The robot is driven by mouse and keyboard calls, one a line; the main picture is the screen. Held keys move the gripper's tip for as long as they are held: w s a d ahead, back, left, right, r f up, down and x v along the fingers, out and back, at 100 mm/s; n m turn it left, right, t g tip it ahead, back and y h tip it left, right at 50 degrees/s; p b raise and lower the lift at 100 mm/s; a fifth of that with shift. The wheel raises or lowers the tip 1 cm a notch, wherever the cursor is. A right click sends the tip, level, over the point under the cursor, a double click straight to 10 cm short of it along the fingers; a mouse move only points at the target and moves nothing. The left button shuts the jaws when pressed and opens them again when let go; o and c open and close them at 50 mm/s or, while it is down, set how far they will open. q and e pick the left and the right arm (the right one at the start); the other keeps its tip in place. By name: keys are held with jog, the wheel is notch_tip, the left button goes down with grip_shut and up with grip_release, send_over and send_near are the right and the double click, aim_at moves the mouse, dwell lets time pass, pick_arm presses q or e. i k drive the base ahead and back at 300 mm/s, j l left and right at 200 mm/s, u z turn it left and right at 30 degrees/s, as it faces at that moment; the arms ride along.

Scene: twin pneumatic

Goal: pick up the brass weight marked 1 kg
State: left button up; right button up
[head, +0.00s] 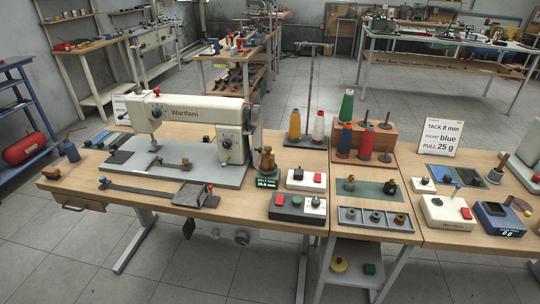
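A brass-coloured weight with a knob top (267,161) stands upright on a small dark device with a green display (267,183), right of the sewing machine. Any marking on it is too small to read. A smaller brass-coloured piece (349,184) stands on a green mat (370,194) further right, beside a dark knobbed piece (390,187). I cannot tell which one is marked 1 kg. Neither of my grippers shows in the head view.
A white sewing machine (190,110) fills the left of the table (150,196). Thread cones (346,105) stand behind the green mat. Control boxes with red buttons (297,208) sit at the front edge. A grey tray (375,226) holds small parts. A card (442,137) stands at right.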

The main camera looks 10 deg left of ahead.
aim_at(268, 161)
jog(key=j+z, duration=0.15)
jog(key=z, duration=0.6)
jog(key=j+z, duration=0.75)
jog(key=j, duration=0.3)
jog(key=k+j+z, duration=0.15)
jog(key=j, duration=0.15)
jog(key=k+j, duration=0.1)
jog(key=j, duration=0.25)
jog(key=i+z, duration=0.05)
